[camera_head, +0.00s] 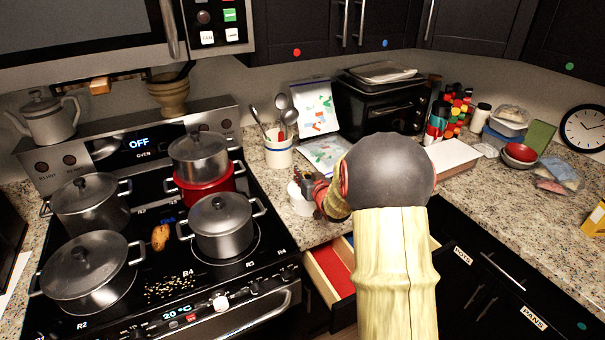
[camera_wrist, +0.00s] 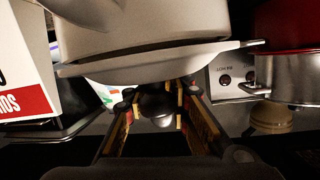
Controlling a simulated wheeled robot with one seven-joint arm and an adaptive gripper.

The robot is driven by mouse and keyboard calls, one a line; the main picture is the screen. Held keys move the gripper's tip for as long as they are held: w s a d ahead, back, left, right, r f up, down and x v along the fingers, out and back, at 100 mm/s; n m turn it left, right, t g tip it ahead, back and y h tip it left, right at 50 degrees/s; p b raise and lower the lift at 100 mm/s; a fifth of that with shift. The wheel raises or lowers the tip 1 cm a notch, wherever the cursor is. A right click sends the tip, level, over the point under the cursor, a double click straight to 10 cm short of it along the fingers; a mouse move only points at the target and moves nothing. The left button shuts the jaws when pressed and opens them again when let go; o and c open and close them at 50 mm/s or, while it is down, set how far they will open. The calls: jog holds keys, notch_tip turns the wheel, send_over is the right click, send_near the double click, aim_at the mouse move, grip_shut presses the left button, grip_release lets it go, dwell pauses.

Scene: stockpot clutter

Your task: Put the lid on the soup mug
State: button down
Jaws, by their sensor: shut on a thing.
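The soup mug (camera_head: 301,203) is white and stands on the counter right of the stove, partly hidden by my gripper (camera_head: 313,190). In the wrist view, where the scene hangs upside down, the pale mug (camera_wrist: 130,38) fills the top middle. The pale round lid (camera_wrist: 165,65) lies across its mouth, slightly tilted in the picture; I cannot tell whether it is fully seated. My gripper (camera_wrist: 157,100) is shut on the lid's rounded grey knob (camera_wrist: 157,108). In the head view the lid is mostly hidden by my gripper.
A utensil crock (camera_head: 279,153) stands behind the mug. An open drawer (camera_head: 330,268) lies below the counter edge. A toaster oven (camera_head: 381,105) stands behind.

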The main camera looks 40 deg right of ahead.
dwell(0.3)
jog(key=c, duration=1.5)
grip_release()
jog(key=shift+r+p, duration=2.35)
jog(key=shift+r, duration=1.2)
